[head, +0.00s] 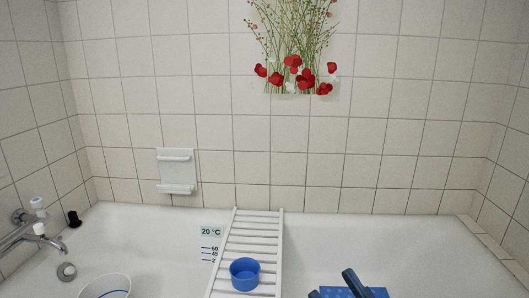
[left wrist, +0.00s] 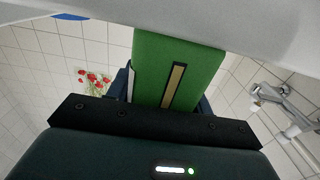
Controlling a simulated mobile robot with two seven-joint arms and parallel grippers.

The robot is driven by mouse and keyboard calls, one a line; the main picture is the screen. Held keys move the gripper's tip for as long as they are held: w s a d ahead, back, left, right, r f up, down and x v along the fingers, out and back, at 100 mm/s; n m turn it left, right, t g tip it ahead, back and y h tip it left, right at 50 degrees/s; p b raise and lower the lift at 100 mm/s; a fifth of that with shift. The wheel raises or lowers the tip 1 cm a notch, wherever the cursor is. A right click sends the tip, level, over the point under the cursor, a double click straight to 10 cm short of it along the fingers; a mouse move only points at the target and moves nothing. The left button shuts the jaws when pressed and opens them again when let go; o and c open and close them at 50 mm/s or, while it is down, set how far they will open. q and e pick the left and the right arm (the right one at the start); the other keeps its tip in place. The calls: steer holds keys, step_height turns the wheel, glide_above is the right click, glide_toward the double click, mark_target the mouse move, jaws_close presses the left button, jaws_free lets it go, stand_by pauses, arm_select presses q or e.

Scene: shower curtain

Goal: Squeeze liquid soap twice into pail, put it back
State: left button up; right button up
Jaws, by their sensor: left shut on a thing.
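A green soap bottle (left wrist: 178,70) with a pale and a tan stripe is held in my left gripper (left wrist: 165,100) in the left wrist view. Its ends are cut off or hidden. The left gripper does not show in the head view. A white round pail (head: 104,286) with a blue line shows at the bottom left of the head view, partly cut off by the frame edge. My right gripper (head: 334,286) is at the bottom right of the head view, with dark blue fingers partly cut off; a bright blue surface (head: 372,292) shows beside them.
A white slatted rack (head: 247,240) spans the bathtub (head: 400,235) and carries a blue cup (head: 245,274). A tap (head: 45,237) and a small black object (head: 74,218) are at the left. A white wall holder (head: 177,172) hangs above the tub's back rim.

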arm_select(q)
steer(key=shift+o, duration=0.6)
steer(key=shift+c, duration=0.7)
step_height(320, 180, up, 5)
steer(key=p, duration=0.5)
steer(key=shift+r, duration=0.1)
steer(key=shift+a, duration=0.1)
